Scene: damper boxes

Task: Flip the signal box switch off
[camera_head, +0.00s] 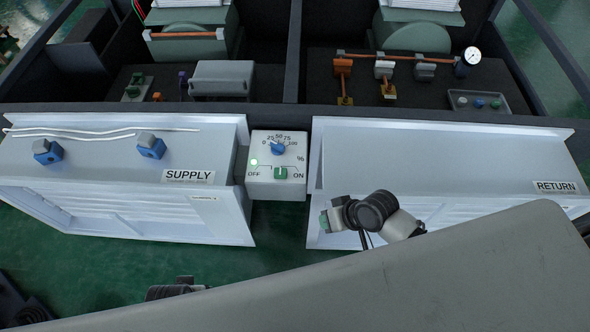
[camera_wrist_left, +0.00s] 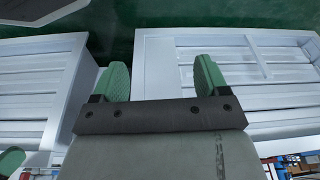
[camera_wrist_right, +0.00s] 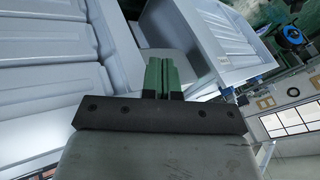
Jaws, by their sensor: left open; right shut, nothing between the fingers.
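The signal box (camera_head: 262,186) is a small pale box between the two white damper boxes. Its green switch knob (camera_head: 281,173) sits between the OFF and ON labels; which one it points to is too small to tell. A green light (camera_head: 253,162) glows on its left, and a blue dial (camera_head: 278,148) sits above. My right gripper (camera_head: 325,222) is shut and empty, to the right of and below the signal box, apart from the switch. Its closed green fingers show in the right wrist view (camera_wrist_right: 162,76). My left gripper (camera_wrist_left: 162,78) is open and empty in the left wrist view.
The SUPPLY box (camera_head: 215,150) with two blue-and-grey clamps stands left, the RETURN box (camera_head: 420,150) right. A dark frame (camera_head: 300,112) with pipes and a gauge (camera_head: 472,55) lies behind. My own arm covers the lower right. Green floor shows in front.

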